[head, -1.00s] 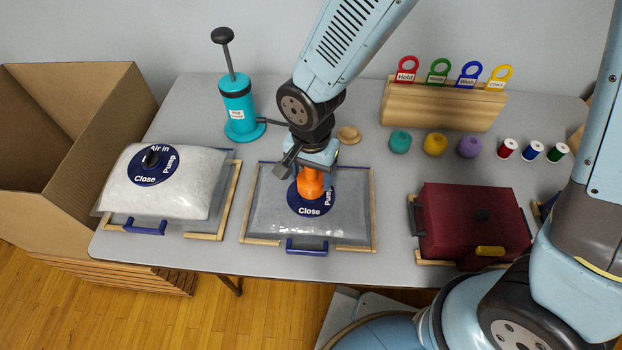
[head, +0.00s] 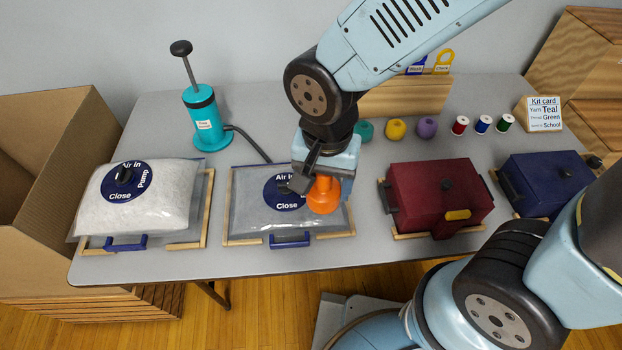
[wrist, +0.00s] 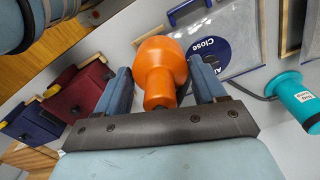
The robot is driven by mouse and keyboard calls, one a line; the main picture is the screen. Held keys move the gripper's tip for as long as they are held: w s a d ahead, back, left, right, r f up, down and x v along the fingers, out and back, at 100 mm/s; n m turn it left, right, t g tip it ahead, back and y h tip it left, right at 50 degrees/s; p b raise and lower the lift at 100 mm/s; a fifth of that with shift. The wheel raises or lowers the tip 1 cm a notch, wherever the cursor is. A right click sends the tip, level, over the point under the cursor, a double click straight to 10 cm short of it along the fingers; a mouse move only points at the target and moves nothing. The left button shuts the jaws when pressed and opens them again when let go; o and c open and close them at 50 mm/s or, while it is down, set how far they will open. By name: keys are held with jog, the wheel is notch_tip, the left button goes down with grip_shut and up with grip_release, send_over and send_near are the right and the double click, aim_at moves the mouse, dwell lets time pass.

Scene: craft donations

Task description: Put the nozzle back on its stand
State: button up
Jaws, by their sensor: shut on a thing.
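My gripper (head: 325,178) is shut on the orange nozzle (head: 323,196), which also shows between the two blue fingers (wrist: 163,70) in the wrist view. The nozzle is over the right part of the middle clear bag (head: 248,222), beside its round blue dial (head: 284,193). A dark hose (head: 250,143) runs from the teal hand pump (head: 205,122) towards my gripper; its far end is hidden. The small round wooden piece seen earlier behind the middle bag, possibly the stand, is now hidden by my arm.
A fuller bag (head: 150,205) lies left. A maroon case (head: 437,195) and a navy case (head: 545,183) are right. Behind are yarn balls (head: 395,129), thread spools (head: 483,124), a wooden tag holder (head: 400,97) and a kit card (head: 544,114). A cardboard box (head: 50,130) stands left.

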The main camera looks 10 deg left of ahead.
jog(key=shift+s+d+r, duration=0.1)
jog(key=shift+d, duration=0.05)
jog(key=shift+r, duration=0.35)
jog(key=shift+w+a+r, duration=0.3)
jog(key=shift+w+r, duration=0.05)
jog(key=shift+r, duration=0.05)
jog(key=shift+w+a, duration=2)
jog(key=shift+w, duration=6.3)
jog(key=shift+w+a, duration=2)
jog(key=shift+w, duration=6.25)
jog(key=shift+w+f, duration=0.15)
jog(key=shift+f, duration=7.55)
jog(key=shift+f, duration=1.3)
